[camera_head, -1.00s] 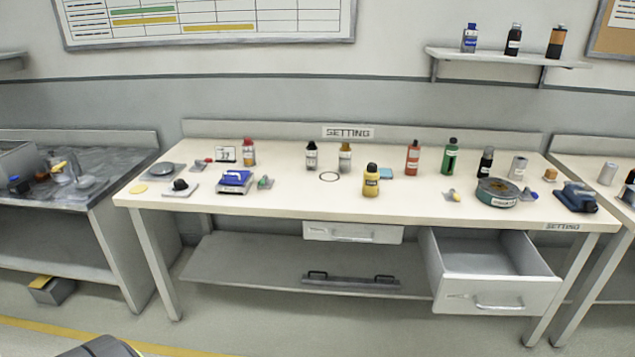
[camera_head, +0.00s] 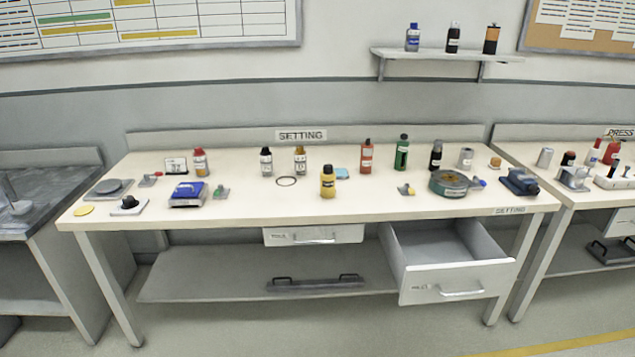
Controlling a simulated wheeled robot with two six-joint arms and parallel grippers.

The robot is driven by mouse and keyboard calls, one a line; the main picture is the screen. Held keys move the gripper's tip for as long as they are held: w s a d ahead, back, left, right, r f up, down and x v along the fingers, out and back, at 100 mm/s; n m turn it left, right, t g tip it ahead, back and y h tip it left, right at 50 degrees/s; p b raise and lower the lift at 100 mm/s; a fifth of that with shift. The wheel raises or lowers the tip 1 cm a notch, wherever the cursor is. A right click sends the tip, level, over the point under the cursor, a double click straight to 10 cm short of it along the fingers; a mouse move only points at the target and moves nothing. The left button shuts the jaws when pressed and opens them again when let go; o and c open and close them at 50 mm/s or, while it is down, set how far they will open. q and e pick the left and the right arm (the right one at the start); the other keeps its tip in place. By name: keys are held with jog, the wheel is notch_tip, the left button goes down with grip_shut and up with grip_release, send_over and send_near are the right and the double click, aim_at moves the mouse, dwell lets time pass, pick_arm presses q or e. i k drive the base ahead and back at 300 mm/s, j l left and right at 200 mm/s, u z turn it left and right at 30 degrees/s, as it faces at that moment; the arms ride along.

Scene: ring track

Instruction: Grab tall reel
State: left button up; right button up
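No object can be made out for certain as the tall reel. A grey upright cylinder (camera_head: 466,157) stands at the back right of the setting table (camera_head: 250,205), with a small label low on it. A wide, low green round tin (camera_head: 449,184) with a brownish top lies in front of it. A paler cylinder (camera_head: 545,157) stands on the press table to the right. Neither of my grippers is in view.
An open drawer (camera_head: 458,276) juts out at the table's front right. A closed drawer (camera_head: 313,235) is beside it. Several bottles, such as a yellow one (camera_head: 328,181), stand along the table. A wall shelf (camera_head: 447,55) holds three bottles. The floor in front is clear.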

aim_at(327, 181)
jog(key=i+l+u, duration=0.1)
jog(key=i+l, duration=0.3)
jog(key=i+l+u, duration=0.15)
jog(key=i+l, duration=0.25)
jog(key=l, duration=0.25)
